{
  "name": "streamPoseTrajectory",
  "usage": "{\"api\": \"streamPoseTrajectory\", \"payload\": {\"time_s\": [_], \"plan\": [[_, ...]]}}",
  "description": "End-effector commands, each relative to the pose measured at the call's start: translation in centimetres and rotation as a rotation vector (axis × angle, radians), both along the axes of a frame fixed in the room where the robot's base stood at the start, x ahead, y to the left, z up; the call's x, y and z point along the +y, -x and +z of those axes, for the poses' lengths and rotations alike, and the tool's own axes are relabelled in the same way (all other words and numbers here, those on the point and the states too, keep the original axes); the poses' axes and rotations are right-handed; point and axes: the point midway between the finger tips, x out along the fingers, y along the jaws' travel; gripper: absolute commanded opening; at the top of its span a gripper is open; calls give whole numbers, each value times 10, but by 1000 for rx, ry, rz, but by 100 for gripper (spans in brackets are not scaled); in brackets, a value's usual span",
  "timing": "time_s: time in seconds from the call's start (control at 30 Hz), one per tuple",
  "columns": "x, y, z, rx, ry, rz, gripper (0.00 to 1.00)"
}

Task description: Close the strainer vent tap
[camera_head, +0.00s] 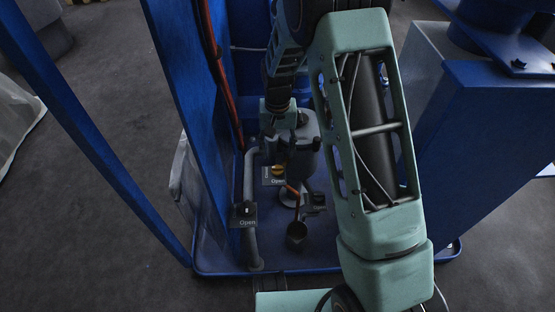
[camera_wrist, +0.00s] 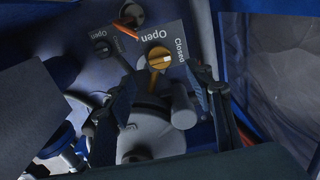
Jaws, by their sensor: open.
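A yellow tap (camera_wrist: 159,60) sits on a grey plate (camera_wrist: 172,36) lettered Open and Closed. A white mark on the tap lies on its right side in the wrist view, toward Closed; its exact setting is hard to tell. In the head view the yellow tap (camera_head: 278,170) is low on the skid, just below my gripper (camera_head: 286,148). I cannot tell for sure that this is the strainer vent tap. In the wrist view my gripper (camera_wrist: 165,88) is open, its fingers on either side below the tap, with no visible grip on it.
A second, dark tap (camera_wrist: 103,48) with its own Open and Closed label stands to the left. An orange lever (camera_wrist: 126,30) is close to the plate. A grey pipe (camera_head: 249,190) and blue posts (camera_head: 185,100) bound the space on the left.

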Motion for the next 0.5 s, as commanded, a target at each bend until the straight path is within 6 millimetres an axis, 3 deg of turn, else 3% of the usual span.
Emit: {"api": "streamPoseTrajectory", "payload": {"time_s": [0.2, 0.5], "plan": [[0, 0, 36, -1, 0, 0, 48], [0, 0, 46, 1, 1, 1, 48]]}}
